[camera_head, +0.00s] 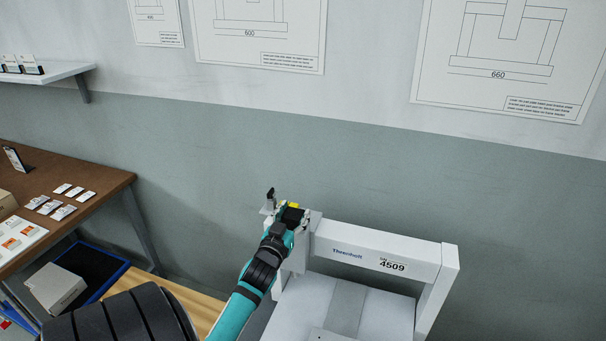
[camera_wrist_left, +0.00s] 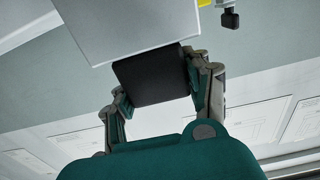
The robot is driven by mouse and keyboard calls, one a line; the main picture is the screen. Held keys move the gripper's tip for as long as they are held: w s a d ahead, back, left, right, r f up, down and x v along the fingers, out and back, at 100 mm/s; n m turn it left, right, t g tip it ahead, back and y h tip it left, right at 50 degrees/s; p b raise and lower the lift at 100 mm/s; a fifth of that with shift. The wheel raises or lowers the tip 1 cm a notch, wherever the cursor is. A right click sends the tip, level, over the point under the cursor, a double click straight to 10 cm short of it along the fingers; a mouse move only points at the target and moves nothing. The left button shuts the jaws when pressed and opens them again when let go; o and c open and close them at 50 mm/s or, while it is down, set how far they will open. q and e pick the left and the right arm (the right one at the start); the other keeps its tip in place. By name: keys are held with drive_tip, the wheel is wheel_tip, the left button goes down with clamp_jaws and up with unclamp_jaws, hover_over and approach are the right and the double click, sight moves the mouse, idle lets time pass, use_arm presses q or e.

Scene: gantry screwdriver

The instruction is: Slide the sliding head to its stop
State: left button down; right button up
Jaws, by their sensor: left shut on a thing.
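The sliding head (camera_wrist_left: 130,28) shows in the left wrist view as a pale grey box with a black block (camera_wrist_left: 152,77) on its near face. In the head view the sliding head (camera_head: 315,217) is at the left end of the white gantry beam (camera_head: 375,249), mostly hidden behind my left gripper (camera_head: 292,211). My left gripper (camera_wrist_left: 157,80) is shut on the black block, with one finger on each side of it. My right gripper is in neither view.
The gantry's right post (camera_head: 437,292) and pale bed (camera_head: 345,305) stand right of my arm. A brown table (camera_head: 105,183) with small cards is at left, with a blue tray (camera_head: 112,275) and a box (camera_head: 55,289) below. A wall with drawings stands behind.

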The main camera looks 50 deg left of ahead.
use_arm(q)
drive_tip(key=shift+s+a+r, duration=0.1)
drive_tip(key=shift+a, duration=0.05)
drive_tip(key=c, duration=0.6)
unclamp_jaws()
drive_tip(key=shift+a, duration=0.15)
drive_tip(key=shift+o, duration=0.2)
drive_tip(key=shift+s+d, duration=0.2)
drive_tip(key=v, duration=1.1)
drive_tip(key=shift+s, duration=0.35)
drive_tip(key=shift+d, duration=0.1)
